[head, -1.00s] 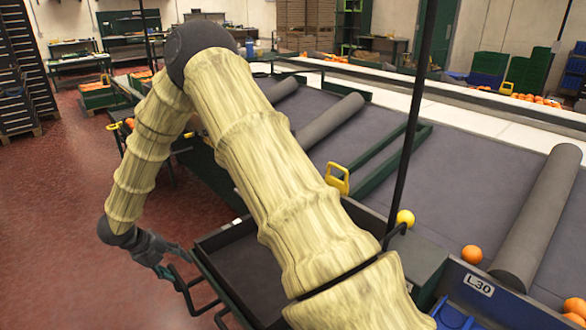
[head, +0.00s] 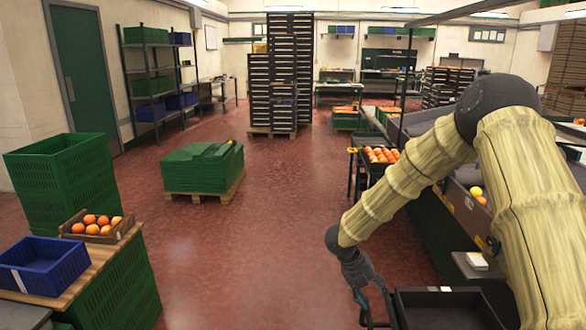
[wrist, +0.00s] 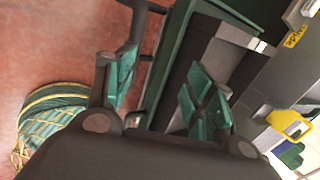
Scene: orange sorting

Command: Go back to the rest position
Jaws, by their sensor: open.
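My gripper (head: 372,295) hangs at the lower right in the head view, with my arm in a yellowish cover bent above it. It is just left of a black tray (head: 445,312) at the side of the sorting line. In the wrist view my gripper (wrist: 160,88) has its green-padded fingers wide apart with nothing between them. Behind the fingers are a green frame edge and the dark tray interior. I cannot tell if the gripper touches the tray.
A wooden crate of oranges (head: 97,226) and a blue crate (head: 43,265) stand on the left table. Green crates on a pallet (head: 203,168) stand mid-floor. Another box of oranges (head: 381,155) is beside the line. The red floor (head: 270,250) between is clear.

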